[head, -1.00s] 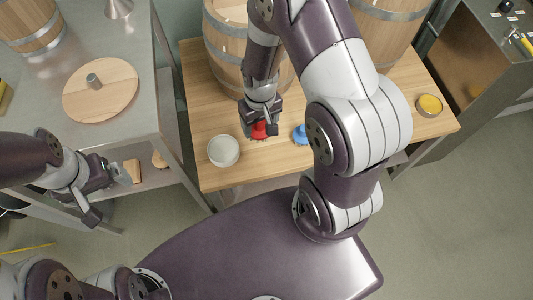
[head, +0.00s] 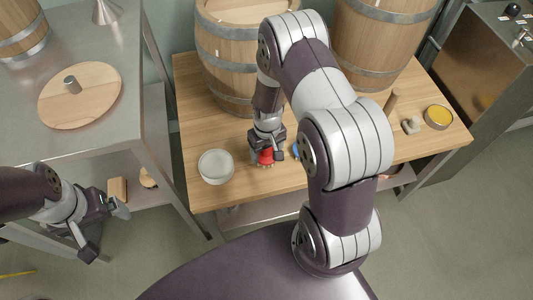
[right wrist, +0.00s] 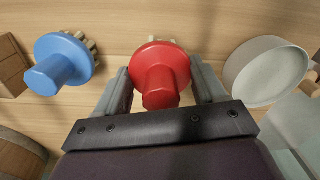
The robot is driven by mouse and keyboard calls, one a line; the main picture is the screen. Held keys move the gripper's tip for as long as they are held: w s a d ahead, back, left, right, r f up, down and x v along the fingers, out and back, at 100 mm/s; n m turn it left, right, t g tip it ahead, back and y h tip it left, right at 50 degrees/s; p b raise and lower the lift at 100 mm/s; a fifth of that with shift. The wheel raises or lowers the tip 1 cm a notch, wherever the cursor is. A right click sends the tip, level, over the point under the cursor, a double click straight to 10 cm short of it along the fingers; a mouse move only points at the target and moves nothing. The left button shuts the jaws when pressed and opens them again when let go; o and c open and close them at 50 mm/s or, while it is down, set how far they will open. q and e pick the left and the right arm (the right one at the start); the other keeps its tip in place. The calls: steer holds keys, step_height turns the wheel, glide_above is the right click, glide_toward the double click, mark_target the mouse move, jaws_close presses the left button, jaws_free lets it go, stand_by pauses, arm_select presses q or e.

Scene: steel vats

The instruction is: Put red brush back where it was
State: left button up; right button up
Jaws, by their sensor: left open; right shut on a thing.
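The red brush (head: 266,157) is between the fingers of my right gripper (head: 267,153), over the front part of the wooden table (head: 232,190). In the right wrist view the red brush (right wrist: 160,72) has its knob toward the camera and the fingers on either side of it. I cannot tell whether its bristles touch the table. A blue brush (right wrist: 60,62) stands to its left in that view; in the head view my right arm hides most of it. My left gripper (head: 105,232) is open and empty, beside the steel table at the left.
A pale bowl (head: 216,168) stands left of the red brush; it also shows in the right wrist view (right wrist: 265,72). A large barrel (head: 240,60) stands behind. A yellow-filled tin (head: 438,117) and a small pale object (head: 411,125) are at the right.

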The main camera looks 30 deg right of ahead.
steer(key=shift+f, duration=0.85)
steer(key=shift+w, duration=0.15)
arm_select(q)
steer(key=shift+w+f, duration=0.15)
steer(key=shift+f, duration=0.05)
arm_select(e)
steer(key=shift+f, duration=0.15)
steer(key=o, duration=0.9)
arm_select(q)
steer(key=shift+f, duration=0.1)
arm_select(e)
steer(key=shift+o, duration=0.2)
